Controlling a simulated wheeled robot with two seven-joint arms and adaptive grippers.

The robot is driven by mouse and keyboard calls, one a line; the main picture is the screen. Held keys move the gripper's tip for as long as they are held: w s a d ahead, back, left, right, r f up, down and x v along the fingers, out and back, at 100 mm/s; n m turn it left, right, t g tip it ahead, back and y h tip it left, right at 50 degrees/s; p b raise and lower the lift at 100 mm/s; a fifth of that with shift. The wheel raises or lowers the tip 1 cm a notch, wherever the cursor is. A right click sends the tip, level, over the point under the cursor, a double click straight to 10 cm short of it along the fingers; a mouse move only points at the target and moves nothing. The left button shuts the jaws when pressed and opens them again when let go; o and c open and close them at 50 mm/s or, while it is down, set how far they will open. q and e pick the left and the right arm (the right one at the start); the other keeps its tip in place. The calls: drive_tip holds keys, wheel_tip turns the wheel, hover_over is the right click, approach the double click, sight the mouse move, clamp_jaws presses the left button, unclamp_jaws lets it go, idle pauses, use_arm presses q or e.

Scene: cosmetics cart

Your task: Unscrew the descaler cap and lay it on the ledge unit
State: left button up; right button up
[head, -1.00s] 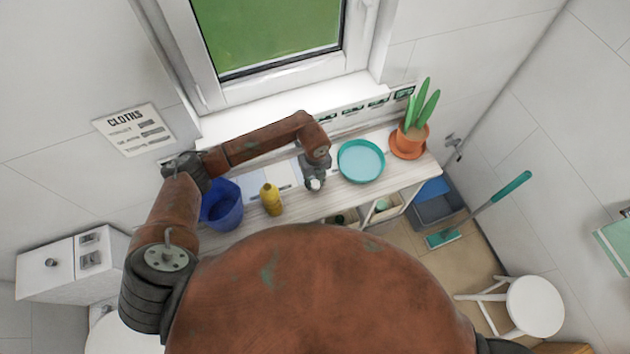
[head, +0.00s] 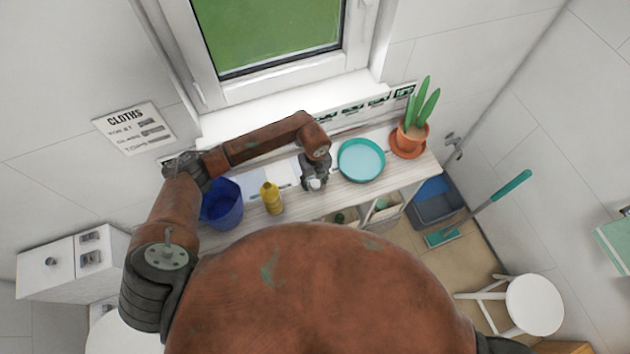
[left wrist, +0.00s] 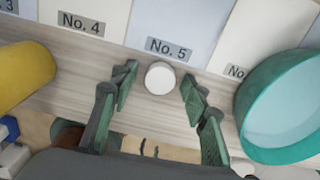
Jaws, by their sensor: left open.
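My left gripper (head: 316,183) is open, pointing down over the ledge unit (head: 345,198). In the left wrist view its two fingers (left wrist: 157,92) stand apart on either side of a small white round cap (left wrist: 160,78), with gaps on both sides. The cap appears to rest on the ledge, just in front of the No. 5 label; its underside is hidden. A yellow bottle (head: 271,199) stands on the ledge to the left of the gripper; part of it also shows in the left wrist view (left wrist: 22,75). My right gripper is out of view.
A blue bucket (head: 222,205) stands left of the bottle. A teal round dish (head: 361,160) is close on the gripper's right, with a potted plant (head: 411,138) beyond it. Numbered panels (left wrist: 168,47) lie behind the cap. Open cubbies (head: 385,207) sit below the ledge top.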

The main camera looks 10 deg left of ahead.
sight(315, 183)
use_arm(q)
drive_tip(key=shift+r, duration=0.5)
wheel_tip(315, 183, up, 11)
drive_tip(key=b, duration=0.2)
drive_tip(key=shift+r, duration=0.1)
